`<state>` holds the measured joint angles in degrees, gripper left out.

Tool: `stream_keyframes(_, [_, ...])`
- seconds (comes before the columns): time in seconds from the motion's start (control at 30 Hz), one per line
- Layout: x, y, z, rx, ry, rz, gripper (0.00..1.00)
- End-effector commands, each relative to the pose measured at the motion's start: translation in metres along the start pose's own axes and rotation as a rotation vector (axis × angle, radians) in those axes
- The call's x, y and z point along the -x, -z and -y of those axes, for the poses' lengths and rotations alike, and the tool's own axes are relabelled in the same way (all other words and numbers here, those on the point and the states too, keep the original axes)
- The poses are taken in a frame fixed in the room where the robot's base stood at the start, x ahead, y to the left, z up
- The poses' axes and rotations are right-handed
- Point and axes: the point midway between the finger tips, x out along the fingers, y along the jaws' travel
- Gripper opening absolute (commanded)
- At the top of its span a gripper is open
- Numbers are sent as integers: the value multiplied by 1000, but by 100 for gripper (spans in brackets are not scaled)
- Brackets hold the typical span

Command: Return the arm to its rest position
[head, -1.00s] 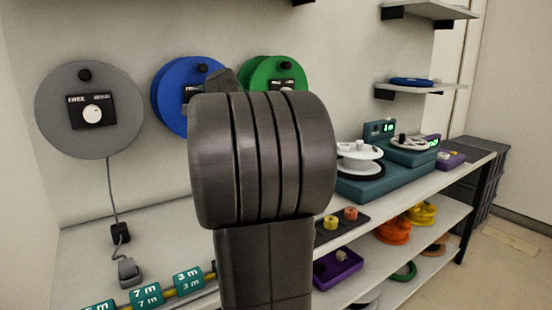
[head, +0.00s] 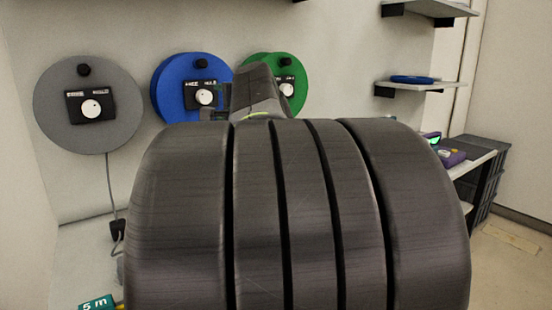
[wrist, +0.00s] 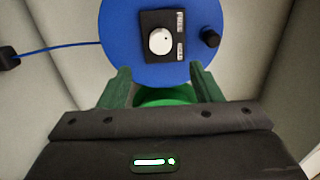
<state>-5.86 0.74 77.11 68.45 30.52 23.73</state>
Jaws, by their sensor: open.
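My arm's dark, ribbed link fills the lower middle of the head view, with a narrower dark part of the arm rising behind it in front of the blue and green reels. My gripper (wrist: 159,72) shows in the wrist view with its two dark green fingers apart and nothing held between them. Beyond the fingertips is the blue reel (wrist: 123,35) with its black panel and white knob. Part of a green round surface (wrist: 165,96) shows between the fingers. The fingertips cannot be made out in the head view.
A grey reel (head: 60,125), the blue reel (head: 170,85) and a green reel (head: 298,65) are on the back wall. Wall shelves (head: 425,89) stand at upper right, with a purple device (head: 452,157) below. My arm hides most of the bench.

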Motion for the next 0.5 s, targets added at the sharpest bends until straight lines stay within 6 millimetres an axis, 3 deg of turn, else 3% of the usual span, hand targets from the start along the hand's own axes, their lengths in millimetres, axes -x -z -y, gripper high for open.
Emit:
stream_keyframes(0.1, [20, 0, 0, 0, 1, -2, 58])
stream_keyframes(0.5, [-62, 0, 0, -1, -2, 3, 58])
